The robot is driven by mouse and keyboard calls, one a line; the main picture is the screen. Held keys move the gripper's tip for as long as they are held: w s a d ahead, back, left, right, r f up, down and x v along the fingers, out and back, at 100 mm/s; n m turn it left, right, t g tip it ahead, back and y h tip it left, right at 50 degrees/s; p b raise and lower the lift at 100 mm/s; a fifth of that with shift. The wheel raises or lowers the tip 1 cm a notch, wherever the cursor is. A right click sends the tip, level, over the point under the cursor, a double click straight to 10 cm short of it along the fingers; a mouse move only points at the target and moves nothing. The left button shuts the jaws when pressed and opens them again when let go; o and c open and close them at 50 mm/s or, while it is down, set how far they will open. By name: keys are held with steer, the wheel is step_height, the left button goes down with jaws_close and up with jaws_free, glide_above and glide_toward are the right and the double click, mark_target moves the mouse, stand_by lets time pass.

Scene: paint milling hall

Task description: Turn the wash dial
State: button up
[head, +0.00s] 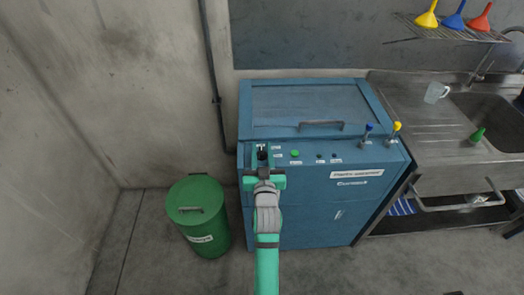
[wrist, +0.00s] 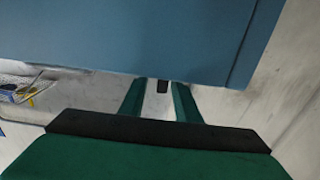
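The blue washing machine (head: 290,205) stands against the wall in the head view, with a row of controls along its front top edge. A small black knob (head: 262,153), which looks like the wash dial, sits at the left end of that row; its label is too small to read. My gripper (head: 263,164) is right at this knob, its fingers apart to either side. In the wrist view, a dark piece (wrist: 162,87), likely the knob, shows between the fingertips (wrist: 160,98), with light gaps on both sides. The knob's pointer cannot be made out.
A green button (head: 295,153) and small dark controls (head: 320,157) lie right of the knob. Blue (head: 367,130) and yellow (head: 395,129) levers stand farther right. A lidded green bin (head: 199,215) stands on the floor at left; a steel sink (head: 490,115) adjoins at right.

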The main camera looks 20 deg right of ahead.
steer(key=shift+c, duration=0.3)
jaws_close()
